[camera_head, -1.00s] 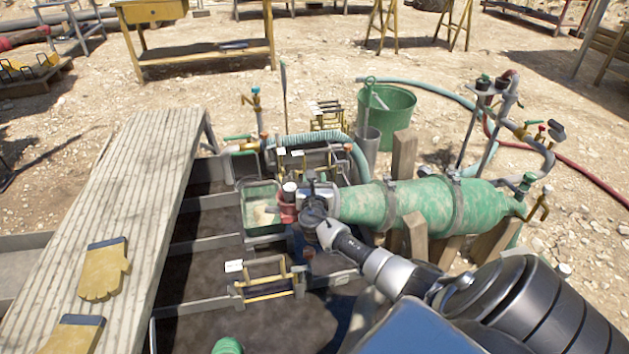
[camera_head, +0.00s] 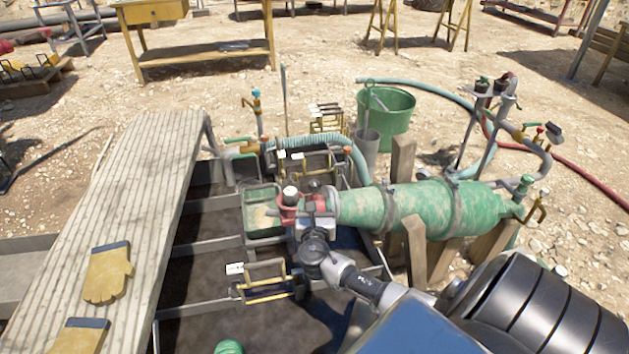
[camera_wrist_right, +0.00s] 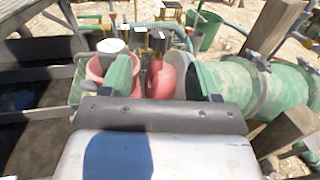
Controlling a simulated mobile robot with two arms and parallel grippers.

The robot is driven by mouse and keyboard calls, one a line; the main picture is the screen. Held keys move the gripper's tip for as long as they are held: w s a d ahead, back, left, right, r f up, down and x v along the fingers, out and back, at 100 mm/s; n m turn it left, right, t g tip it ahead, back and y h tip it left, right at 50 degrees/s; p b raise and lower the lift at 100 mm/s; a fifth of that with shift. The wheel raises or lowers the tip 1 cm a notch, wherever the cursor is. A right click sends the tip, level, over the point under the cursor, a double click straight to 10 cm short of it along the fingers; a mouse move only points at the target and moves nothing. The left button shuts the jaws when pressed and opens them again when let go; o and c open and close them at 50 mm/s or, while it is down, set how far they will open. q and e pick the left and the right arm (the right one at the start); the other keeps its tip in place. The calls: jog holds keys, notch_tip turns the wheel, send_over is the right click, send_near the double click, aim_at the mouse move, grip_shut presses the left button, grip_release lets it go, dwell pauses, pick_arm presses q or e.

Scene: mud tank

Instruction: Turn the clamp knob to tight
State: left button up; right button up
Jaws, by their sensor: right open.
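A green cylinder (camera_head: 420,208) lies on wooden chocks. Red fittings (camera_head: 290,210), one with a white cap (camera_head: 290,192), sit at its left end. In the right wrist view a red cup (camera_wrist_right: 97,68) with the white cap (camera_wrist_right: 110,47) stands left of a rounded red part (camera_wrist_right: 163,80), beside the cylinder's end (camera_wrist_right: 225,85). I cannot tell clearly which part is the clamp knob. My right gripper (camera_head: 318,212) is open, just in front of the red fittings; its tips partly hide them, and contact is unclear. My left gripper is not in view.
A plank (camera_head: 110,220) with yellow gloves (camera_head: 108,273) runs along the left. A green tray (camera_head: 262,212) and small yellow racks (camera_head: 265,290) stand close by. A green bucket (camera_head: 388,112) and hoses are behind. Wooden posts (camera_head: 415,250) stand near my right arm.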

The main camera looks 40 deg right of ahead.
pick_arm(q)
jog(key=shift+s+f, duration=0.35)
pick_arm(e)
jog(key=shift+v, duration=0.95)
